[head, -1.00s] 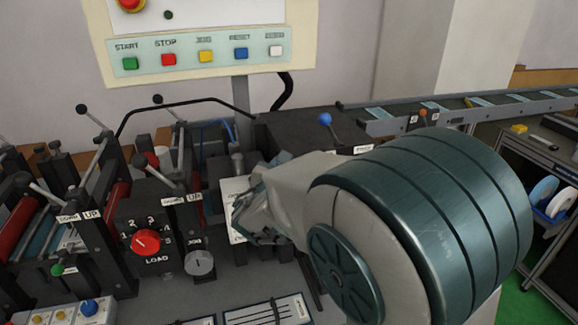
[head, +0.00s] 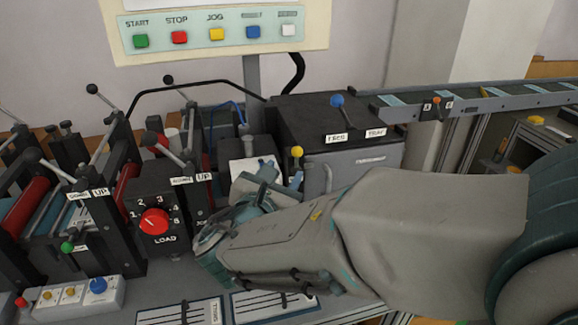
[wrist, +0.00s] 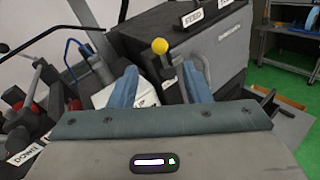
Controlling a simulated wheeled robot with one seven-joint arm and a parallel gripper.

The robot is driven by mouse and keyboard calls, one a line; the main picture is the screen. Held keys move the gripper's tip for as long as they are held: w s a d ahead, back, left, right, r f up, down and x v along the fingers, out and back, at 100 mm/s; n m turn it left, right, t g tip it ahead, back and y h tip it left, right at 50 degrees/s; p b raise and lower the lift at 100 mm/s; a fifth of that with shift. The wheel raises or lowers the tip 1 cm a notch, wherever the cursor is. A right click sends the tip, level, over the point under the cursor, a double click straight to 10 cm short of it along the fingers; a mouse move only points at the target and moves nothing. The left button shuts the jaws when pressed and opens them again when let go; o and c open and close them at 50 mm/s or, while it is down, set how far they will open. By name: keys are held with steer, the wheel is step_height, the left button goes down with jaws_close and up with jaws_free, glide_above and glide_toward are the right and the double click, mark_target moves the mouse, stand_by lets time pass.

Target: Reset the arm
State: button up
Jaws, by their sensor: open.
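My gripper (head: 281,174) is over the machine bench, in front of the dark box (head: 330,112) with the white labels. In the wrist view its two blue fingers (wrist: 160,86) stand apart, with nothing held between them. A yellow-knobbed lever (head: 297,152) is just beyond the fingers; in the wrist view its knob (wrist: 160,46) shows between and above them. A white plate (head: 246,174) lies behind the gripper, partly hidden. My forearm comes in from the right and covers part of the bench.
The red LOAD dial (head: 153,221) and several black levers stand at the left. The button panel (head: 215,33) is above. A blue-knobbed lever (head: 337,101) rises on the dark box. A conveyor (head: 470,101) runs off to the right. Slotted plates (head: 180,313) lie at the front.

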steer(key=shift+s+a, duration=0.15)
steer(key=shift+s, duration=0.35)
steer(key=s+d+f+m+g+h, duration=0.1)
steer(key=s+d+f+m+g, duration=0.35)
steer(key=d, duration=0.45)
steer(key=s+d+f+m+g+h, duration=0.1)
steer(key=d+f+m+g+h, duration=0.15)
steer(key=d+m+g, duration=0.4)
steer(key=s+d+f+m+g+y, duration=0.2)
steer(key=s+m+y, duration=0.6)
steer(key=m, duration=1.1)
steer(key=shift+s+d+f, duration=0.2)
steer(key=shift+s+f, duration=0.2)
steer(key=shift+f, duration=0.4)
